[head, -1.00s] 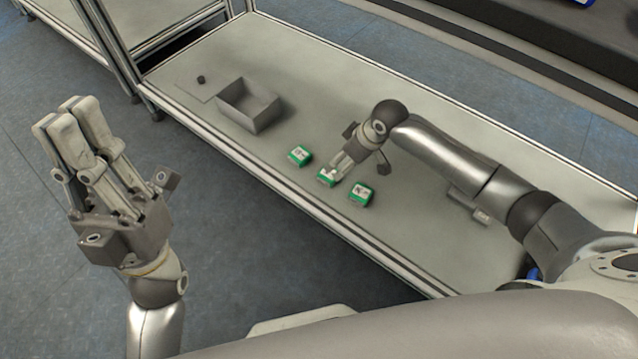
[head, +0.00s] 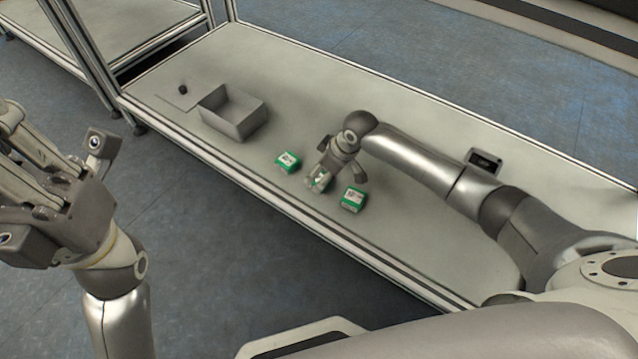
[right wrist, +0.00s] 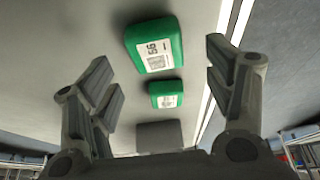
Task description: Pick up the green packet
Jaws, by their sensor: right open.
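Three green packets with white labels lie in a row on the bench: a left one (head: 288,162), a middle one (head: 319,183) and a right one (head: 353,200). My right gripper (head: 320,177) is open and low over the middle packet, hiding part of it. In the right wrist view, a large green packet (right wrist: 155,45) lies between the directions of the spread fingers (right wrist: 160,68), with a smaller one (right wrist: 167,94) beyond it. Contact with the fingers cannot be told. My left gripper (head: 25,160) is at the left edge, partly cut off, away from the bench.
A grey open box (head: 236,112) stands left of the packets and looks empty; a grey shape in the right wrist view (right wrist: 159,136) seems to be it. A small dark object (head: 183,89) lies behind it. A dark device (head: 484,162) lies beside my right arm.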

